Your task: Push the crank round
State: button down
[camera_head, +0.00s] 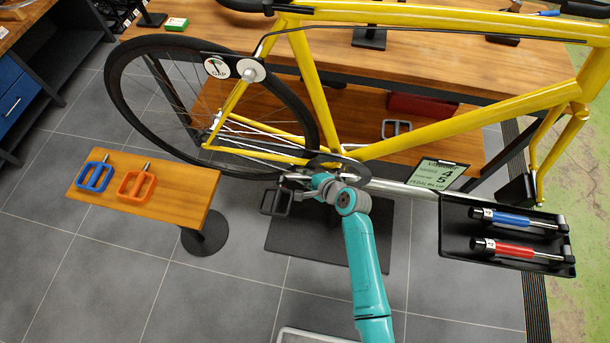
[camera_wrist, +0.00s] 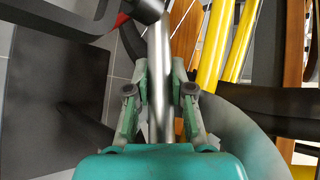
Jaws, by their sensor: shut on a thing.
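The yellow bicycle (camera_head: 377,150) is held above the floor, with its dark chainring (camera_head: 338,167) at the bottom bracket. My gripper (camera_head: 300,184) is beside the chainring, at the crank side. In the wrist view my gripper (camera_wrist: 158,90) is shut on a silver bar, the crank arm (camera_wrist: 158,45), which runs between its two fingers. A black pedal (camera_head: 276,202) hangs left of my gripper; its black frame (camera_wrist: 85,14) also shows at the top left of the wrist view. My wrist partly hides the crank and chainring.
A small wooden bench (camera_head: 190,190) at left holds a blue pedal (camera_head: 94,177) and an orange pedal (camera_head: 136,187). A black tray (camera_head: 455,235) at right holds blue and red tools. A green card (camera_head: 437,175) stands behind it. A wooden workbench (camera_head: 420,65) is behind.

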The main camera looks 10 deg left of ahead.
jog(key=c, duration=1)
grip_release()
jog(key=shift+w, duration=0.1)
jog(key=shift+v, duration=4)
jog(key=shift+f, duration=0.1)
